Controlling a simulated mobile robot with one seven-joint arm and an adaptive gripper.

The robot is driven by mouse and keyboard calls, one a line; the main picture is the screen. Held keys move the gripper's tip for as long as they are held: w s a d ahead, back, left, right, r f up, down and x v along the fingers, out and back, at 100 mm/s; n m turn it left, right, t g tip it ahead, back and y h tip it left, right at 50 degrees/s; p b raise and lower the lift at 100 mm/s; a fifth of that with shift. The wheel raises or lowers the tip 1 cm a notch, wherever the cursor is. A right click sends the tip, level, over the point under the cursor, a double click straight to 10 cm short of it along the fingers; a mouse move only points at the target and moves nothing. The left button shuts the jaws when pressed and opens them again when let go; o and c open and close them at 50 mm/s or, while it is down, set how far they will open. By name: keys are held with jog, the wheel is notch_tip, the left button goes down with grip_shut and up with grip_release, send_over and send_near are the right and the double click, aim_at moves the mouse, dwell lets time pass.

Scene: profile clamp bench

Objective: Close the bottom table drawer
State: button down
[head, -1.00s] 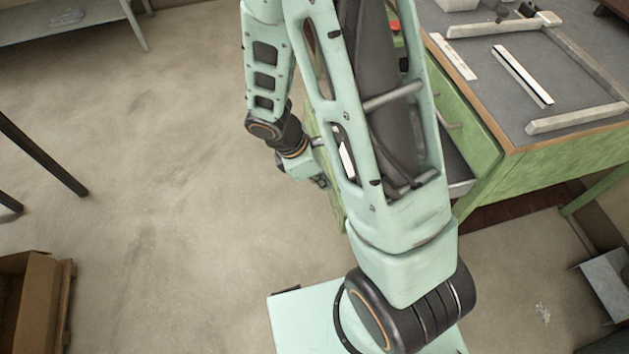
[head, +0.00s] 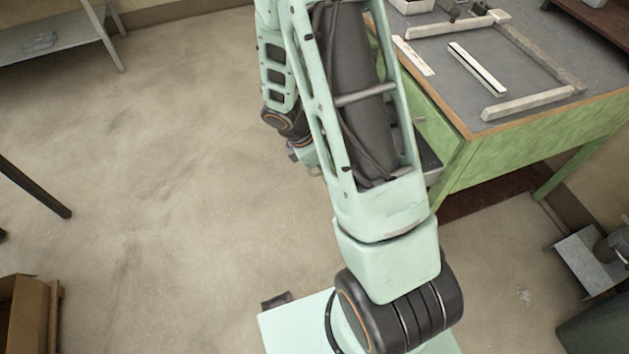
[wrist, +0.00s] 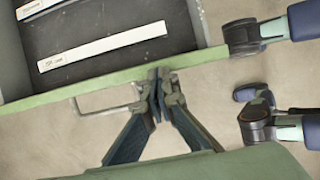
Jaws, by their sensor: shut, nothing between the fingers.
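The green bench has an open drawer (head: 432,168) on its left side; most of it is hidden behind my arm in the head view. In the wrist view the drawer's grey inside (wrist: 70,25) lies above its green front (wrist: 110,80), still standing out over the floor. A wire handle (wrist: 100,104) projects from that front. My gripper (wrist: 160,76) is shut and empty, its tips at the front's outer side, right of the handle. They look close against it; contact cannot be told for sure. In the head view the gripper is hidden behind my arm.
Labelled white strips (wrist: 103,45) lie in the drawer. The bench top (head: 440,85) holds pale profiles and a frame. A cardboard box (head: 28,315) stands lower left, a grey shelf (head: 50,40) upper left. The floor left of my arm is clear.

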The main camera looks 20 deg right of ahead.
jog(key=d+p, duration=0.5)
jog(key=d, duration=1.9)
jog(key=shift+w+f, duration=0.1)
